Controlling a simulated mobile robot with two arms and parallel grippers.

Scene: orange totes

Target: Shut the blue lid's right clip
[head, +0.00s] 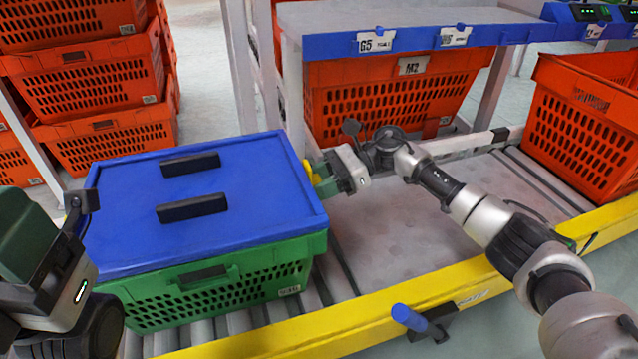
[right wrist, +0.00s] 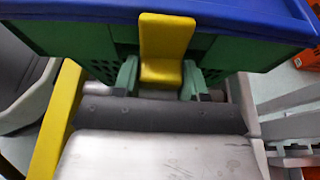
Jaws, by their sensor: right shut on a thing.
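The blue lid (head: 245,165) lies flat on the green tote (head: 255,272), with two black handles on top. The lid's right clip (head: 308,171) is yellow, at the tote's right side. In the right wrist view the clip (right wrist: 164,42) runs from the blue rim down the green wall; I cannot tell whether it is latched. My right gripper (head: 322,178) is at that side, its green fingers either side of the clip's lower end, shut on it. In the right wrist view my right gripper (right wrist: 160,82) shows both fingers. My left gripper (head: 78,212) is at the left edge, its jaw opening unclear.
The tote stands on a roller conveyor with a yellow front rail (head: 400,310). A grey plate (head: 420,235) right of the tote is bare. Orange totes stand behind (head: 350,95), at the right (head: 585,130) and stacked at the left (head: 90,80). A blue-edged shelf (head: 410,40) overhangs the back.

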